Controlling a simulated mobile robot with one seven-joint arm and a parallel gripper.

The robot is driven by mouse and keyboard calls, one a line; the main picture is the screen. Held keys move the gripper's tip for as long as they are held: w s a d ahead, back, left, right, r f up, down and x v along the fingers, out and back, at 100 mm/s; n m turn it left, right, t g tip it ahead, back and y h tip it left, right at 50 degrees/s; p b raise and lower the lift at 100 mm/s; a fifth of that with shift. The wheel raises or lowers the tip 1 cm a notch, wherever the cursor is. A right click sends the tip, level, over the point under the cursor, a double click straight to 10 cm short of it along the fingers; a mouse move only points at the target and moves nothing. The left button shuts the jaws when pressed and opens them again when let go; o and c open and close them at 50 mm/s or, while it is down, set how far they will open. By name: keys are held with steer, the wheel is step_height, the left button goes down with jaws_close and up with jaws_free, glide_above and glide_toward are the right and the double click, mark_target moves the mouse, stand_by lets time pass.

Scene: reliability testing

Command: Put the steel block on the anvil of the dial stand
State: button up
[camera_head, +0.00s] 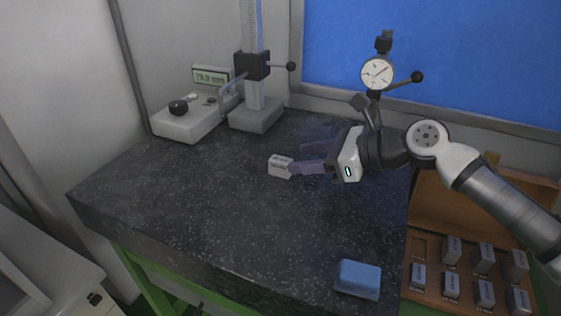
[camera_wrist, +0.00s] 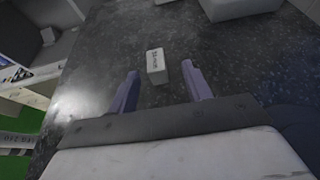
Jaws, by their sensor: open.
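The steel block (camera_head: 279,167) is a small pale block with dark lettering, lying on the dark speckled table. In the wrist view the block (camera_wrist: 156,66) appears between the two fingertips. My gripper (camera_head: 297,158) is open with purple-grey fingers, low over the table just right of the block. The near fingertip overlaps the block's right edge in the head view; I cannot tell whether they touch. The dial stand's round white dial (camera_head: 378,72) shows behind my arm, with a black knobbed lever. Its lower part and anvil are hidden by my arm.
A column stand (camera_head: 257,114) and a box with a numeric display (camera_head: 187,121) stand at the back left. A blue block (camera_head: 358,279) lies near the front right. A wooden case (camera_head: 420,246) with several marked blocks is at right. The table's left part is clear.

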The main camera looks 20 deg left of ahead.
mark_target(281, 159)
steer(key=x, duration=0.1)
steer(key=p+x, duration=0.1)
steer(key=x, duration=0.1)
steer(key=p+x, duration=0.1)
steer(key=x, duration=0.1)
steer(key=shift+s+a+f, duration=0.1)
steer(key=shift+s+a, duration=0.15)
steer(key=shift+s, duration=0.1)
steer(key=shift+a+f, duration=0.15)
steer(key=shift+f, duration=0.05)
steer(key=shift+w, duration=0.1)
jaws_close()
